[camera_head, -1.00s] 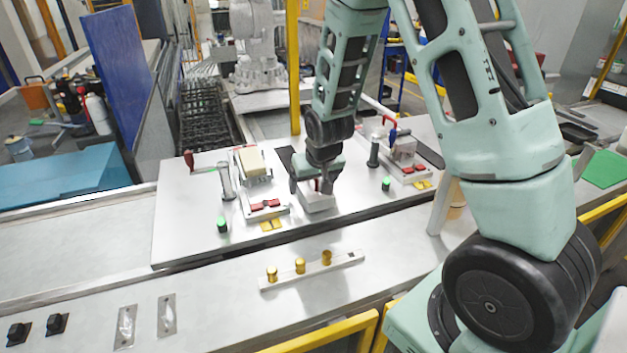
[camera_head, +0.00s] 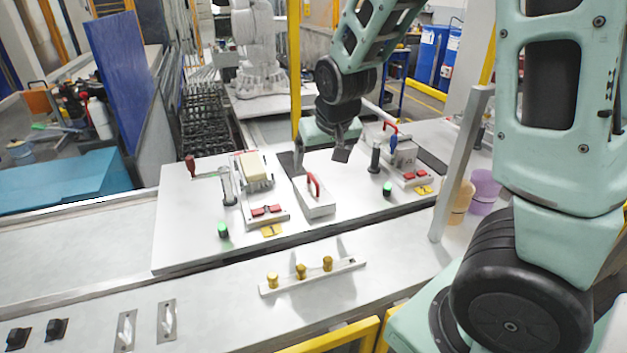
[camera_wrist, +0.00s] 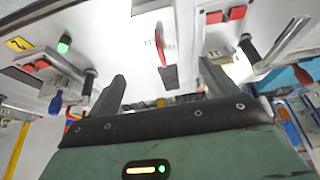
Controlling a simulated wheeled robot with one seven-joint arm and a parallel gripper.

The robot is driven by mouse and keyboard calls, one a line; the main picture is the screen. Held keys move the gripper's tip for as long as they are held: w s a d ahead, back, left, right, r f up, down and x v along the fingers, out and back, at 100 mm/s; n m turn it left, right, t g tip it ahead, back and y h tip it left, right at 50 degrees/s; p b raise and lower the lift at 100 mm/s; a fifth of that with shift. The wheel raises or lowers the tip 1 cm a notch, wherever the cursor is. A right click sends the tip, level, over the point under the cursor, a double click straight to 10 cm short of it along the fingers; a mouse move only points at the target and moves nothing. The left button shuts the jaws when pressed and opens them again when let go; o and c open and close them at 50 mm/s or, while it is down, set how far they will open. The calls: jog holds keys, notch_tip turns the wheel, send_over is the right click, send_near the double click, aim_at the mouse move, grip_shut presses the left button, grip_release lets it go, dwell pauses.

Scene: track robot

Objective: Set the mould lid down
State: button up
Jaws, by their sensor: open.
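The mould lid (camera_head: 316,199), a pale grey block with a red arched handle, lies on the white work table (camera_head: 185,235) between the two fixtures. In the wrist view its red handle (camera_wrist: 160,43) shows beyond the fingers. My gripper (camera_head: 342,150) is above and behind the lid, to its right, apart from it. In the wrist view my gripper (camera_wrist: 160,88) has its two fingers spread wide with nothing between them.
The left fixture (camera_head: 254,172) holds a cream block. The right fixture (camera_head: 403,158) has a red handle and a blue knob. Green buttons stand in front of both. A strip with brass knobs (camera_head: 301,271) lies nearer. Purple and orange cups (camera_head: 485,187) stand at right.

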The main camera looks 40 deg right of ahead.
jog(key=s+a+n+g+y, duration=0.1)
jog(key=s+a+n, duration=0.3)
jog(key=a, duration=0.5)
jog(key=s+a+n+g+y, duration=0.1)
jog(key=s+a+n, duration=0.1)
jog(key=s+a, duration=0.5)
jog(key=s+a+n+g, duration=0.2)
jog(key=s+a+n, duration=0.3)
jog(key=s+a, duration=0.3)
jog(key=s, duration=0.4)
jog(key=shift+s+g, duration=0.15)
jog(key=shift+g, duration=0.15)
jog(key=shift+a, duration=0.1)
